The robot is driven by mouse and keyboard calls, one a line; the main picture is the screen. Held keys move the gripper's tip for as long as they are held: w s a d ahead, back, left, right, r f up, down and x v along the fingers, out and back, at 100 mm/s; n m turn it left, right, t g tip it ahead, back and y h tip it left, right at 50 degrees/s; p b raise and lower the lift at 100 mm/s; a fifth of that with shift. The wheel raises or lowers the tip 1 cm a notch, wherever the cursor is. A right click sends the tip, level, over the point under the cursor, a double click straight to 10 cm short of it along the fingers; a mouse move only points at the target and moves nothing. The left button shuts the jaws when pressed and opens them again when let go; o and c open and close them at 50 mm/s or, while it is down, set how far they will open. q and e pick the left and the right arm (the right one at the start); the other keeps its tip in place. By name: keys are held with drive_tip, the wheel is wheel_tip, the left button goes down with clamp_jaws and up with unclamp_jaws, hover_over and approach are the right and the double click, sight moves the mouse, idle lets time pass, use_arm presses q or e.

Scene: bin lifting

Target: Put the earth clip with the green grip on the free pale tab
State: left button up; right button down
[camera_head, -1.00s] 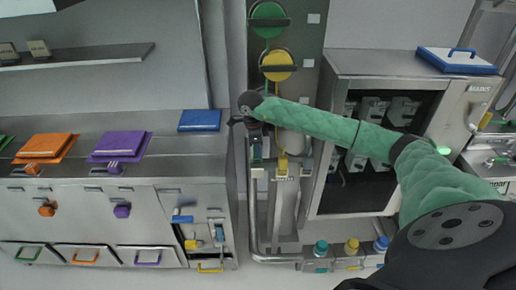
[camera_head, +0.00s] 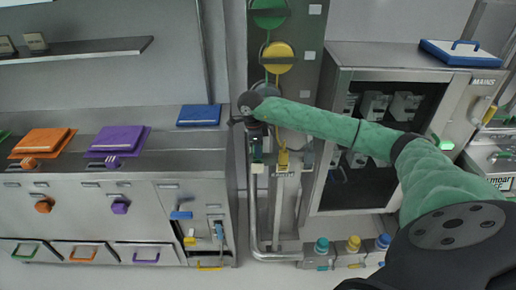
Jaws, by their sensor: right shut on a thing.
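My right gripper (camera_head: 256,134) is at the left edge of the dark panel, pointing down and seen from above. It is shut on the earth clip with the green grip (camera_head: 257,151), which is small and partly hidden under the wrist. A pale tab (camera_head: 258,168) shows just below the clip; I cannot tell whether they touch. The clip with the yellow grip (camera_head: 283,160) sits on the labelled earth bar (camera_head: 284,174) to the right. My left gripper is out of view.
A green reel (camera_head: 268,12) and a yellow reel (camera_head: 277,58) hang on the panel above, with cords running down. The open grey mains cabinet (camera_head: 330,75) stands right, behind my arm. A counter with a blue lid (camera_head: 199,115) is left. Pipes (camera_head: 252,215) run below.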

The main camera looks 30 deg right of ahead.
drive_tip(key=shift+f, duration=0.1)
drive_tip(key=shift+f+b, duration=0.95)
drive_tip(key=shift+f, duration=0.1)
drive_tip(key=shift+f+b, duration=1.05)
drive_tip(key=shift+b, duration=0.15)
idle(1.0)
drive_tip(key=c, duration=1)
unclamp_jaws()
drive_tip(key=shift+o, duration=0.2)
